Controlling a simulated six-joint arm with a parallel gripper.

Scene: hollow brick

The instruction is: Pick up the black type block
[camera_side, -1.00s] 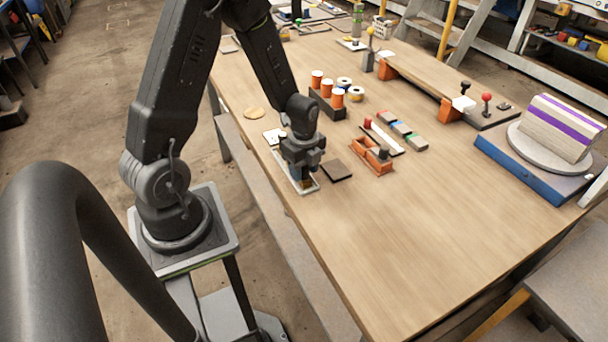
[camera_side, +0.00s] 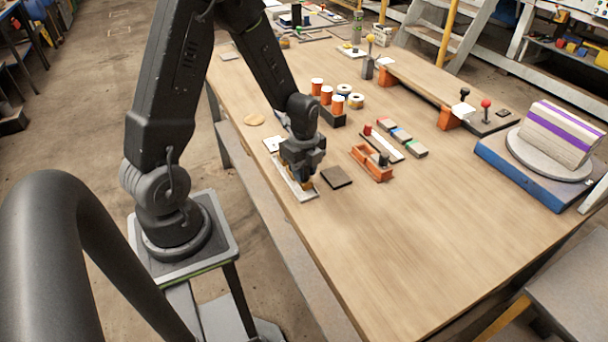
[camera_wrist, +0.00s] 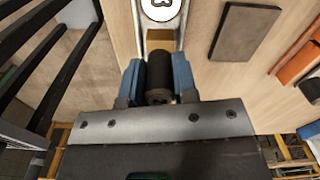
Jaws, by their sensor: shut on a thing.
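My gripper (camera_wrist: 158,82) is shut on the black type block (camera_wrist: 158,72), a dark piece with a rounded near end, between two blue fingers in the wrist view. In the side view my gripper (camera_side: 300,176) is low over a narrow pale tray (camera_side: 309,194) near the table's left edge. The held block is mostly hidden there. I cannot tell whether it still touches the tray. A brown block (camera_wrist: 159,38) lies just beyond it in the tray, below a white label with a black character (camera_wrist: 160,9).
A dark square plate (camera_side: 336,177) lies right of the tray. Orange spools (camera_side: 326,95) stand behind. The front right of the table is clear.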

